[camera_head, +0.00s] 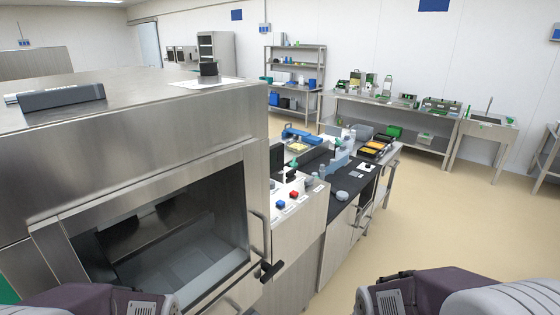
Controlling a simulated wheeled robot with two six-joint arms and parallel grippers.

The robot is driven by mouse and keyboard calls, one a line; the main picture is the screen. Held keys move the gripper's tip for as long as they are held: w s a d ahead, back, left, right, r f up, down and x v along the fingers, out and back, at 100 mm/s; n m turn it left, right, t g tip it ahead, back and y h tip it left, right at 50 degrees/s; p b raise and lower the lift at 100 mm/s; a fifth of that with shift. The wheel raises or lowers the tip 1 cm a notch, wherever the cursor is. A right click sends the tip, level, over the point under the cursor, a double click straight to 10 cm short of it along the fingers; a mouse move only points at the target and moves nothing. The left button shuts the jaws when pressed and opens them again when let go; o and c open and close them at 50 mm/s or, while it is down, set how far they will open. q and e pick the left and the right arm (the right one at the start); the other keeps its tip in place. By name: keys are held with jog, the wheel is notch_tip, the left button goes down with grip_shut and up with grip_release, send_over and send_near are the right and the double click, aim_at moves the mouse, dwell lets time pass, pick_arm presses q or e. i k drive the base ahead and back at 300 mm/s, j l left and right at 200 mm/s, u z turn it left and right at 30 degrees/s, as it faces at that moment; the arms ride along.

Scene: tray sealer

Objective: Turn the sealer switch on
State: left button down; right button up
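I cannot tell for certain which item is the sealer switch. A blue-topped device (300,136) stands at the far left of the black bench and may be the tray sealer; its switch is too small to make out. Nearer, a steel panel top holds a blue button (280,204) and a red button (294,195). A small black part (290,176) sits behind them. Neither of my grippers shows; only parts of my two arms appear at the bottom edge, left and right.
A large steel cabinet (130,140) with an open-fronted chamber fills the left. A black-topped bench (343,183) holding small items and yellow-filled trays (374,148) stands beyond the buttons. Shelves (296,67) and a long table (388,104) line the back wall. The floor (450,215) at right is clear.

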aim_at(289, 174)
jog(key=i+l+u, duration=0.35)
jog(key=l, duration=0.4)
jog(key=i+l+u, duration=0.15)
jog(key=l, duration=0.25)
jog(key=i+l+u, duration=0.15)
jog(key=l, duration=0.25)
jog(key=i+l+u, duration=0.2)
jog(key=l, duration=0.25)
jog(key=i+l+u, duration=0.15)
jog(key=l, duration=0.3)
jog(key=l+u, duration=0.15)
jog(key=l, duration=0.35)
jog(key=i, duration=0.05)
